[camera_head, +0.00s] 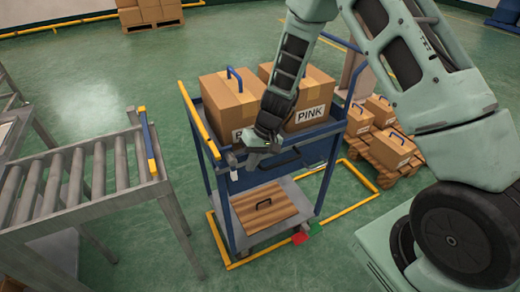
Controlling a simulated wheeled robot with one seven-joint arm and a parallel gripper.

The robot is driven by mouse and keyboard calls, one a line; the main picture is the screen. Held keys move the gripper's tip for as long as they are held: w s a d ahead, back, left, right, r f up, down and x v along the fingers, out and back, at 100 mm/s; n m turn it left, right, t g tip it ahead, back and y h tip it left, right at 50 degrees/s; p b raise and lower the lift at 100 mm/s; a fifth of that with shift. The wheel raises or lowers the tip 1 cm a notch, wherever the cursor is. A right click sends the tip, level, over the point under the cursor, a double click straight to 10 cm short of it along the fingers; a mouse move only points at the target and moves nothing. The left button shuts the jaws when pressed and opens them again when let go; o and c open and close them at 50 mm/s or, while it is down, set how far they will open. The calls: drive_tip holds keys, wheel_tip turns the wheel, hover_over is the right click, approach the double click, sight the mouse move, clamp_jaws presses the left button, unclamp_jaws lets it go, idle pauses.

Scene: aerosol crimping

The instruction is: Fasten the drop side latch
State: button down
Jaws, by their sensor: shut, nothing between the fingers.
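A blue cart (222,196) stands in the middle of the head view with two PINK-labelled boxes on its upper deck. Its blue front side panel (310,146), the drop side, runs across the deck's near edge below the boxes, with a black handle (283,161) on it. My gripper (250,162) is shut and empty, pointing down at the panel's left end, close to the left post. Small grey and white parts (233,174) show there beside it, perhaps the latch. My gripper and wrist cover part of this area, so I cannot tell whether the latch is fastened or whether they touch.
A roller conveyor (80,185) stands at the left. A brown board (268,208) lies on the cart's lower shelf (262,233). A pallet (385,172) with boxes is at the right. Yellow floor rails surround the cart. Green floor is open behind.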

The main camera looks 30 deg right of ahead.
sight(235, 169)
drive_tip(key=shift+a+r, duration=0.1)
drive_tip(key=shift+a, duration=1.3)
drive_tip(key=shift+f+b, duration=0.2)
drive_tip(key=shift+b, duration=0.4)
drive_tip(key=shift+a+y+b, duration=0.1)
drive_tip(key=shift+y+b, duration=0.4)
drive_tip(key=shift+b, duration=0.05)
drive_tip(key=shift+f+b, duration=0.15)
drive_tip(key=shift+b, duration=0.35)
drive_tip(key=b, duration=0.1)
drive_tip(key=y+b, duration=0.1)
drive_tip(key=b, duration=0.1)
drive_tip(key=shift+a+f+y, duration=0.2)
drive_tip(key=shift+f+y, duration=0.1)
drive_tip(key=shift+f, duration=0.05)
drive_tip(key=b, duration=0.1)
drive_tip(key=y+b, duration=0.1)
drive_tip(key=b, duration=0.1)
drive_tip(key=shift+a+f+y, duration=0.2)
drive_tip(key=shift+f+y, duration=0.05)
drive_tip(key=shift+y, duration=0.05)
drive_tip(key=shift+a+r+b, duration=0.1)
drive_tip(key=shift+a+b, duration=0.2)
drive_tip(key=shift+b, duration=0.35)
drive_tip(key=shift+a+r+b, duration=0.15)
drive_tip(key=shift+a+b, duration=0.9)
